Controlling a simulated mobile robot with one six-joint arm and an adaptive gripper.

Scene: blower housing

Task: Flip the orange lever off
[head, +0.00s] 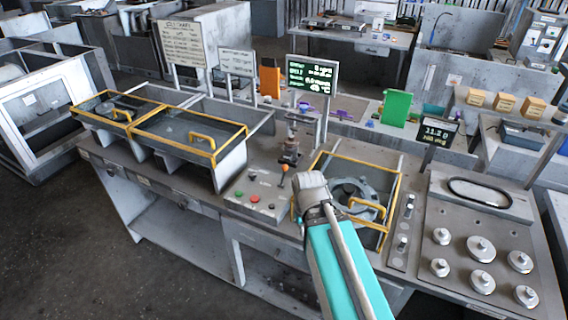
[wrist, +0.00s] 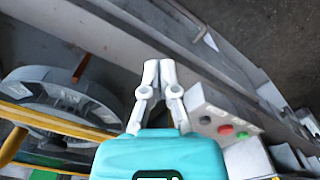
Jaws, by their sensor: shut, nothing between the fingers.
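The orange lever (head: 283,169) stands up from the sloped control panel (head: 256,192) on the bench, just left of my arm's end in the head view. It leans slightly to the right. I cannot make out the lever in the wrist view, where the panel with its red and green buttons (wrist: 225,130) lies right of my fingers. My gripper (wrist: 159,66) is shut and empty, its fingertips together over grey bench structure. The fingers are hidden in the head view. My arm's end is close to the panel, apart from the lever in the picture.
A yellow-framed bay with a round blower housing (head: 350,190) lies right of the panel; the housing also shows in the wrist view (wrist: 60,100). Yellow-framed glass covers (head: 190,132) stand left. A display screen (head: 312,74) and a small clamp-like fixture (head: 290,148) stand behind.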

